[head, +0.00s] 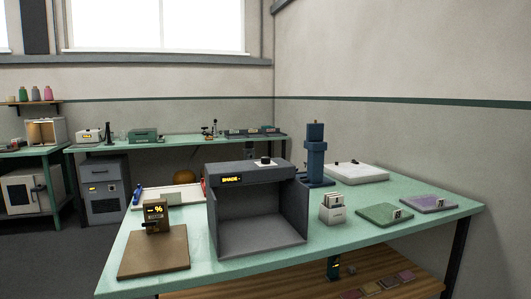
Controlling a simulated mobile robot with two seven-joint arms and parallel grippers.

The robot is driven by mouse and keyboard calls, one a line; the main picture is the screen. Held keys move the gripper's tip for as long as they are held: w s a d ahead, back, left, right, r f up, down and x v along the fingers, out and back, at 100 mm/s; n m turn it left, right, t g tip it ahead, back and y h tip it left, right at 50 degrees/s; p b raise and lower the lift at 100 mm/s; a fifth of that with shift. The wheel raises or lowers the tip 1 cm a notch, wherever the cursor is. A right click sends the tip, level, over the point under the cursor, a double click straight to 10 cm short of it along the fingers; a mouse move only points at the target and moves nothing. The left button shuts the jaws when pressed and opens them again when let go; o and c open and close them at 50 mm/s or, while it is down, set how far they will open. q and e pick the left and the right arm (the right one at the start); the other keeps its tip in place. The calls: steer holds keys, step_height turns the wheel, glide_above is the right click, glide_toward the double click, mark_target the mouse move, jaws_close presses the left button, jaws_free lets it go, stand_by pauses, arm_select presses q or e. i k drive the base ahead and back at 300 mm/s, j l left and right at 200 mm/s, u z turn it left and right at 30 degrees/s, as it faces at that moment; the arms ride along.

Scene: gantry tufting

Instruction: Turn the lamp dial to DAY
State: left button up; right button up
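A dark grey light booth (255,174) with an open front stands on the green table (340,243). A small amber display (231,180) on its front top edge seems to read "SHADE". On the booth's top is a whitish plate with a dark knob (265,161), which looks like the lamp dial. The dial's pointer and any marks are too small to read. The inside of the booth looks grey and empty. Neither of my grippers is in view.
Left of the booth are a brown board (153,260) and a small device with a "%" display (154,211). Right of it are a blue press-like column (315,155), a white card box (335,209), and green (383,214) and purple (430,203) pads. The table before the booth is clear.

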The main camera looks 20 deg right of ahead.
mark_target(264, 160)
steer(key=i+l+z, duration=0.1)
steer(key=i, duration=0.3)
steer(key=i+l+z, duration=0.1)
steer(key=i+l, duration=0.2)
steer(key=i+l+z, duration=0.1)
steer(key=i, duration=0.35)
steer(key=l, duration=0.05)
